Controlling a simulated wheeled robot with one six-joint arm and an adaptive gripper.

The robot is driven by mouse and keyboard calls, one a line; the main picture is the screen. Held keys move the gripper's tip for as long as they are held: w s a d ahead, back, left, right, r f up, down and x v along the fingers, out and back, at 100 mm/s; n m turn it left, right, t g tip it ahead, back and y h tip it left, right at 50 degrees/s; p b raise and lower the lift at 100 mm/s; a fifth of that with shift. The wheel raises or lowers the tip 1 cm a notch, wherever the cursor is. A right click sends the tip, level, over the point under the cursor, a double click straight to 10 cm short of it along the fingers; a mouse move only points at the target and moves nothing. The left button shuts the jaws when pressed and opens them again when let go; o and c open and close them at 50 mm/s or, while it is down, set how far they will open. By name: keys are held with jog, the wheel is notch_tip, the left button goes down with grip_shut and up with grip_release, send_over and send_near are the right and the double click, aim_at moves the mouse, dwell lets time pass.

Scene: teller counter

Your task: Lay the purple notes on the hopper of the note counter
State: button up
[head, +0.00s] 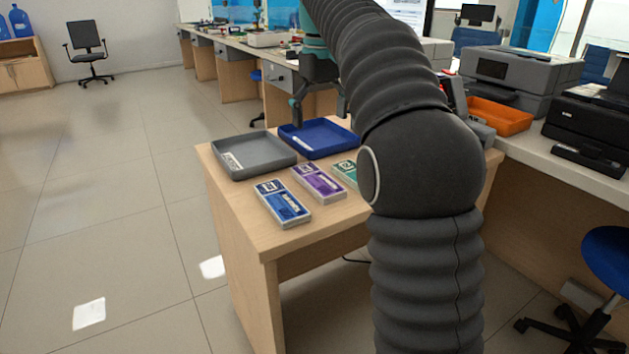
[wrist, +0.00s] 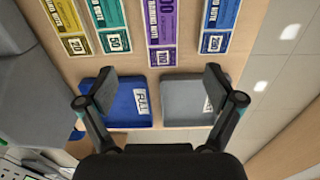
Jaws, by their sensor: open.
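The purple notes (head: 318,183) lie flat as a banded bundle on the wooden table, between the blue notes and the green notes. They also show at the top of the wrist view (wrist: 160,32). My gripper (head: 319,113) is open and empty, above the blue tray at the back of the table. In the wrist view its fingers (wrist: 160,83) are spread over the two trays, apart from the purple notes. A grey machine with a red part (head: 457,95) stands behind my arm, mostly hidden; I cannot tell whether it is the note counter. No hopper is clearly visible.
Blue notes (head: 282,204), green notes (head: 346,172) and yellow notes (wrist: 66,22) lie in the same row. A grey tray (head: 262,152) and a blue tray (head: 335,137) stand behind them. An orange tray (head: 500,115) and printers (head: 515,75) are on the right counter.

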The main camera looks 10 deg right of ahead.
jog(key=b, duration=0.3)
send_over(317, 178)
jog(key=f, duration=0.8)
jog(key=shift+d+f, duration=0.2)
jog(key=shift+f, duration=0.1)
jog(key=shift+a+f+b, duration=0.2)
jog(key=shift+f+b, duration=0.2)
jog(key=shift+f, duration=2.25)
jog(key=c, duration=1.4)
jog(key=shift+r, duration=0.2)
